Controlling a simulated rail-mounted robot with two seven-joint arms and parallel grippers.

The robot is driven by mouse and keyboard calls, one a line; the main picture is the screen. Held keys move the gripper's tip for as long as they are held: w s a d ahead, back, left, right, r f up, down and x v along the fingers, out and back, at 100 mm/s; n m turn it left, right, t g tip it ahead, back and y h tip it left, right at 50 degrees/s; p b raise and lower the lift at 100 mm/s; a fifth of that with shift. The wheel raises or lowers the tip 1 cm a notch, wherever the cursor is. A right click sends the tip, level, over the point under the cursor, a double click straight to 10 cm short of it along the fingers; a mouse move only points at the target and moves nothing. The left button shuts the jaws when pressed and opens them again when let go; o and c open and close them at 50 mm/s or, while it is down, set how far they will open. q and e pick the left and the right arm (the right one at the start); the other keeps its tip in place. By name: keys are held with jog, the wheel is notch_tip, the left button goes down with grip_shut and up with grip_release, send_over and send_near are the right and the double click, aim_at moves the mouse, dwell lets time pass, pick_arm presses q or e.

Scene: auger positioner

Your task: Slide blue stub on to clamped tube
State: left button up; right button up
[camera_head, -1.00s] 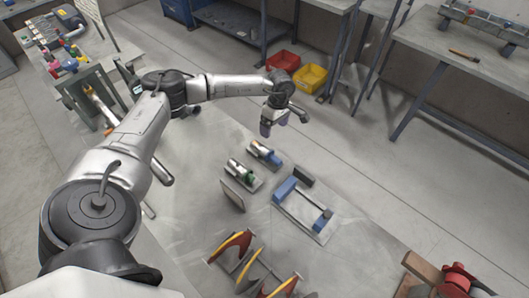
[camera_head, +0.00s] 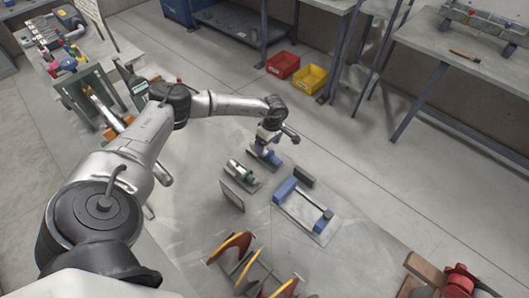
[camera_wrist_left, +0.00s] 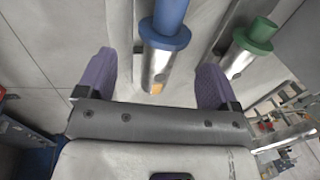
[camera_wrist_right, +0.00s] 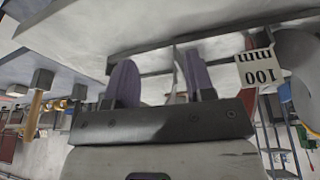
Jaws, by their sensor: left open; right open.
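The blue stub (camera_wrist_left: 165,32) has a wide collar and a bare metal end with an orange tip; in the head view it (camera_head: 271,158) lies in a small holder on the grey table. My left gripper (camera_wrist_left: 155,62) is open above it, its purple fingers apart on either side of the metal end, not closed on it. In the head view this gripper (camera_head: 266,138) partly covers the stub. A plate fixture (camera_head: 306,214) with a blue block (camera_head: 285,189) lies nearby; I cannot tell if its bar is the clamped tube. My right gripper (camera_wrist_right: 160,72) is open and empty, outside the head view.
A similar green stub (camera_wrist_left: 253,37) lies beside the blue one. A small upright plate (camera_head: 232,196) and a red-and-yellow rack (camera_head: 255,268) stand nearby. Red and yellow bins (camera_head: 310,77) are on the floor.

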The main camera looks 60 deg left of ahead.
aim_at(267, 150)
pick_arm(q)
jog(key=f, duration=0.4)
jog(key=shift+s+d, duration=0.3)
jog(key=shift+s, duration=0.1)
jog(key=shift+c, duration=0.4)
jog(key=c, duration=1.5)
jog(key=shift+r, duration=0.1)
grip_shut()
jog(key=shift+r, duration=0.1)
